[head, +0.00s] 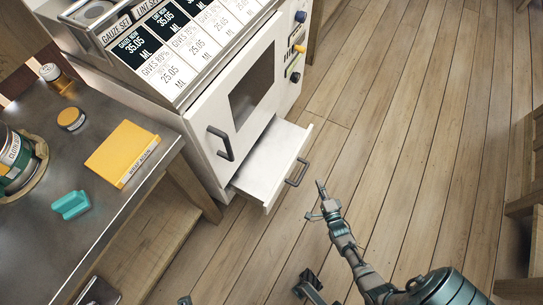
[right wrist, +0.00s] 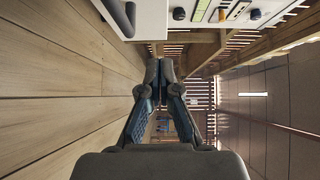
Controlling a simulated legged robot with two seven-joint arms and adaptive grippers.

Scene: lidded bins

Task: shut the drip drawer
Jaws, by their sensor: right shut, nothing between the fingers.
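The drip drawer (head: 272,158) is a white shallow tray pulled out from the bottom of the white cabinet (head: 213,119) in the head view. Its dark handle (head: 297,173) is on its front face. The cabinet door above it, with a dark window and a handle (head: 219,143), is closed. My right gripper (head: 321,190) is shut and empty, a little right of and below the drawer handle in the picture, apart from it. In the right wrist view the gripper's fingers (right wrist: 160,75) meet at their tips.
A dark-topped table (head: 150,170) stands left of the cabinet, with a yellow box (head: 122,153), a teal block (head: 70,205), and jars on it. Wooden furniture (head: 527,170) stands at the right edge. The plank floor (head: 420,120) right of the drawer is clear.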

